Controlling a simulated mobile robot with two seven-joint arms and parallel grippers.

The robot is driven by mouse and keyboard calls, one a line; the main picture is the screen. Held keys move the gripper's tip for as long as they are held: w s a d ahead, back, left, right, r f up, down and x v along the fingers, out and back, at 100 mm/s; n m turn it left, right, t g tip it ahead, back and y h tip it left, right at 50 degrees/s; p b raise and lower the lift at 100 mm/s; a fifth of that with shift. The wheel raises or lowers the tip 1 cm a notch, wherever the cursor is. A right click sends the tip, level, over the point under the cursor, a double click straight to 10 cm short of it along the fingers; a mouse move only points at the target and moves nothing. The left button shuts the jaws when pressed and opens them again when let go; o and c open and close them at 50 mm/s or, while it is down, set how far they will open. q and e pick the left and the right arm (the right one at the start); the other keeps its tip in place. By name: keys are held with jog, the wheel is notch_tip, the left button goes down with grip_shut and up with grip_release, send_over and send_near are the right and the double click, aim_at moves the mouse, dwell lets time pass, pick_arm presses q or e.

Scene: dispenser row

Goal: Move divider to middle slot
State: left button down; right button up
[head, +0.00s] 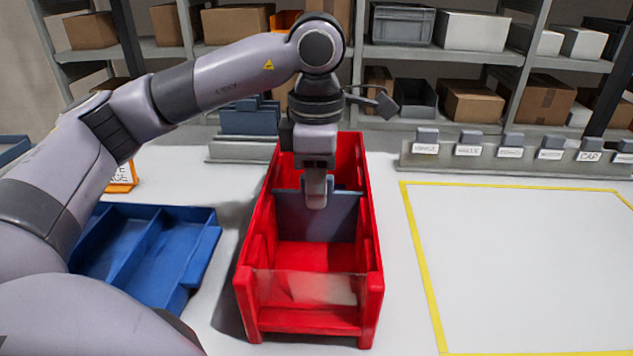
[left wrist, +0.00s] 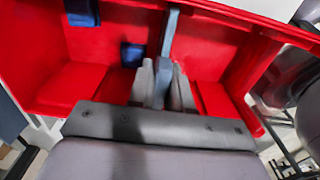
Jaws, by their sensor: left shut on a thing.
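The red bin (head: 257,285) stands on the table in the middle of the head view, with a clear low panel at its front. A blue-grey divider (head: 343,217) stands upright across the inside of the bin, around the middle of its length. My left gripper (head: 316,201) reaches down into the bin from above and is shut on the divider's top part. In the left wrist view the fingers (left wrist: 164,88) clasp the thin divider (left wrist: 170,35) between the red walls. Whether its edges sit in a slot is hidden. My right gripper is not in view.
A blue compartment tray (head: 125,240) lies left of the bin. A holder with blue-grey plates (head: 250,117) stands behind it on the left. A row of label holders (head: 468,143) runs along the back right. The yellow-outlined area (head: 530,260) is clear.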

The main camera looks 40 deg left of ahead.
pick_arm(q)
jog(key=c, duration=1)
grip_release()
notch_tip(320, 180, up, 7)
jog(key=shift+r+p, duration=0.1)
jog(key=shift+p, duration=0.35)
